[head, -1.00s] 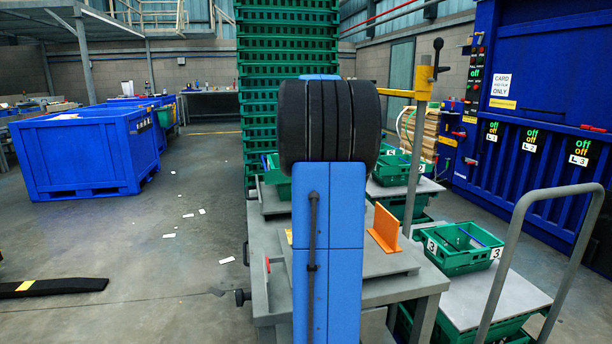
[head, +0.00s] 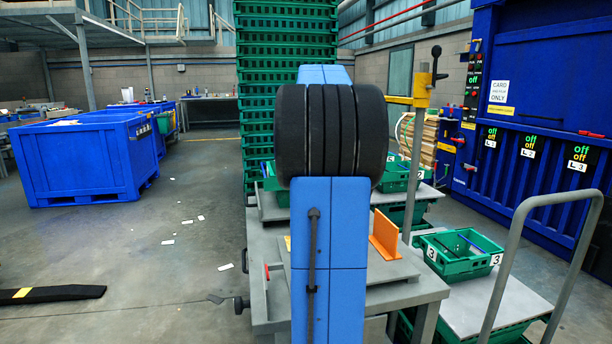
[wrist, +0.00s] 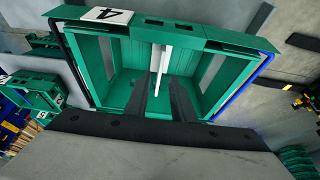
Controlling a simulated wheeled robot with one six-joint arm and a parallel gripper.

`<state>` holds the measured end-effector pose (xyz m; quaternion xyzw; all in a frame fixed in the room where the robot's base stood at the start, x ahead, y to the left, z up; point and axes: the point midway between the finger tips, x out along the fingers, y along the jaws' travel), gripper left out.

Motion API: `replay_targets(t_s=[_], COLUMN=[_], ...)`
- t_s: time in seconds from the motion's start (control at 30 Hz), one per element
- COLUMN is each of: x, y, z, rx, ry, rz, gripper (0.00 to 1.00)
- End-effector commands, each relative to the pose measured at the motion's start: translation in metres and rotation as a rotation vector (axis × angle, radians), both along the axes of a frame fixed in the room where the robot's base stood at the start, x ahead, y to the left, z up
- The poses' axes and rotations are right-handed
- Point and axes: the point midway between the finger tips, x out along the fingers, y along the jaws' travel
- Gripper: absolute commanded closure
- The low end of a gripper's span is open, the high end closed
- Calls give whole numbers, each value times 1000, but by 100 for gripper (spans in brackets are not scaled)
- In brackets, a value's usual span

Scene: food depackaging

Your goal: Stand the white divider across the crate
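In the wrist view my gripper (wrist: 163,88) reaches over a green crate (wrist: 90,75) marked 4. The white divider (wrist: 161,58) shows as a thin, edge-on plate between my two dark fingers, which look closed on it. It is over the crate's open inside, near the middle; I cannot tell whether it touches the crate floor or walls. In the head view my own arm hides the gripper, the divider and this crate.
An orange upright bracket (head: 384,235) stands on a grey plate on the workbench (head: 415,289). A green crate marked 3 (head: 458,268) sits on a trolley at right, beside its grey handle (head: 521,220). Stacked green crates (head: 258,100) rise behind.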

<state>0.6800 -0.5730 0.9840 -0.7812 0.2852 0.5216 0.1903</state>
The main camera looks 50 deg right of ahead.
Motion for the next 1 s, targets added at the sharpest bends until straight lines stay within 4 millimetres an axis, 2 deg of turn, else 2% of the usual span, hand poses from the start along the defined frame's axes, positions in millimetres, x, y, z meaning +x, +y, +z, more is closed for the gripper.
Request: replay_targets(t_s=[0.1,0.3,1.0], x=[-5,-10,-12], y=[4,9,10], z=[17,33,36], rx=[-1,-1,1], ry=[-2,-1,1], rz=[0,0,0], gripper=[77,77,77])
